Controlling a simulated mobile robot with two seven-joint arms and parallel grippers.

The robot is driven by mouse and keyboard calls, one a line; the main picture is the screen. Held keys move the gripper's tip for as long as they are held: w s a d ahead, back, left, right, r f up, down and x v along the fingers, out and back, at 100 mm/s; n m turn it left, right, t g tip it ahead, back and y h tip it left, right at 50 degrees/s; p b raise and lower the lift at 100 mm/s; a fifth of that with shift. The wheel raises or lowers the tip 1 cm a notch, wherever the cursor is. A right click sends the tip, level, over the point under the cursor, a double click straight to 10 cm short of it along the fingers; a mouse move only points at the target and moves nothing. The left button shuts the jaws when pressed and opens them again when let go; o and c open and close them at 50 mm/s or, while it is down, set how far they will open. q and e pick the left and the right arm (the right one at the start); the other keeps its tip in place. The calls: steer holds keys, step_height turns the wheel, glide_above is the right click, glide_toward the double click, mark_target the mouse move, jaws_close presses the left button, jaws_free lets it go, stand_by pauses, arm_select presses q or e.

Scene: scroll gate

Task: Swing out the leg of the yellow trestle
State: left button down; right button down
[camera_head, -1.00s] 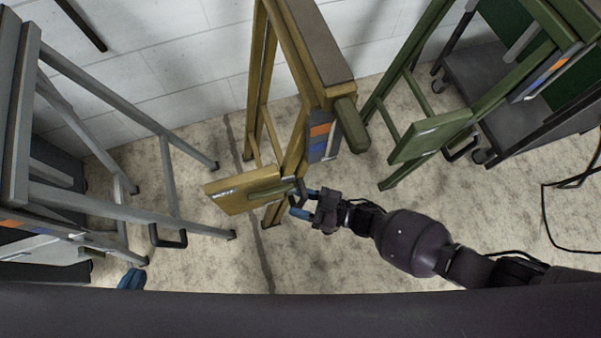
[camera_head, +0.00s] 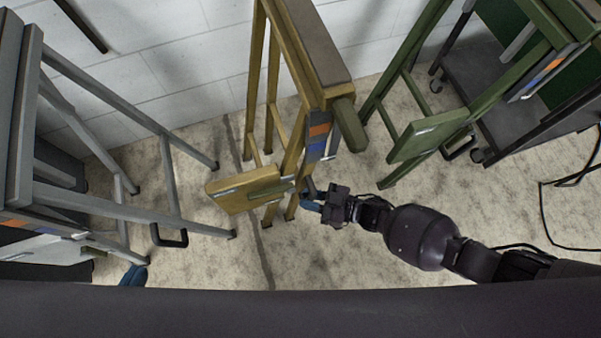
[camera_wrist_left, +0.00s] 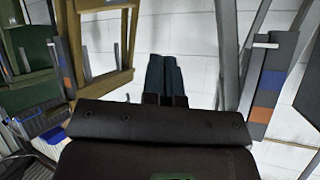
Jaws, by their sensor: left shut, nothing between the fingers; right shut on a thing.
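The yellow trestle (camera_head: 289,60) stands in the middle of the head view, with a yellow panel (camera_head: 240,190) low on its left side. My right gripper (camera_head: 309,200) is shut on a dark handle (camera_head: 312,187) by the trestle's lower right leg (camera_head: 292,205); the fingers partly hide the grip. My left gripper (camera_head: 133,276) shows only as blue fingertips at the lower left of the head view. In the left wrist view its fingers (camera_wrist_left: 164,78) are together and empty, and the yellow trestle (camera_wrist_left: 103,86) is at the upper left.
A grey trestle (camera_head: 105,98) stands at the left with a black handle (camera_head: 168,237). A green trestle (camera_head: 405,85) and dark cart (camera_head: 480,85) stand at the right. Black cable (camera_head: 565,247) lies far right. Floor between the grey and yellow trestles is clear.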

arm_select(q)
steer(key=shift+d+r+m+g+p, duration=0.15)
steer(key=shift+d+m+g+p, duration=0.15)
steer(key=shift+g+p, duration=0.9)
arm_select(e)
steer(key=w+d+n+h, duration=0.1)
steer(key=w+d+h, duration=0.2)
steer(key=d, duration=0.9)
steer(key=shift+w+r+n+p, duration=0.2)
steer(key=shift+w+n+p, duration=0.2)
steer(key=shift+w, duration=0.1)
arm_select(q)
steer(key=shift+t, duration=0.4)
arm_select(e)
steer(key=c, duration=1.1)
jaws_free()
steer(key=shift+d, duration=0.15)
steer(key=shift+o, duration=0.2)
steer(key=shift+s, duration=0.1)
arm_select(q)
steer(key=shift+r, duration=0.1)
arm_select(e)
steer(key=shift+r, duration=0.1)
